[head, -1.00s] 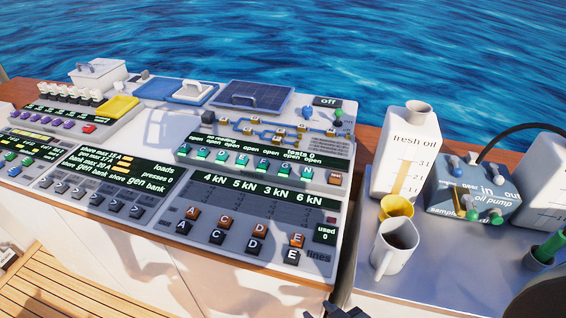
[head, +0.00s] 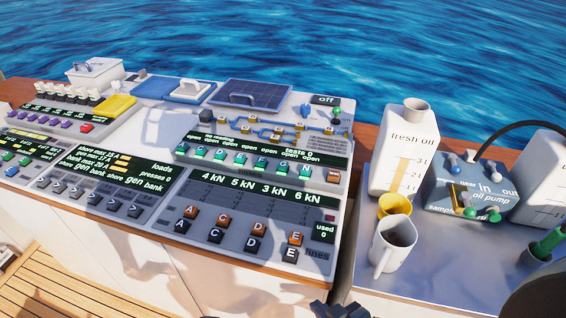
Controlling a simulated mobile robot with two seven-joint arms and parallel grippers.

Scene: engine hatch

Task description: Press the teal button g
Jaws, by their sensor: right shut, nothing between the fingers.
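The teal buttons form a row along the lower edge of the raised panel at the back right of the console. Their letters are small; the teal button g (head: 285,169) appears to be toward the right end of that row. My right gripper (head: 328,309) shows only as a dark tip at the bottom edge, shut and empty. It is in front of the console, well below and apart from the teal row. The rest of it is cut off by the frame. My left gripper is not in view.
Orange and black lettered buttons (head: 237,235) lie on the console front, between my right gripper and the teal row.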

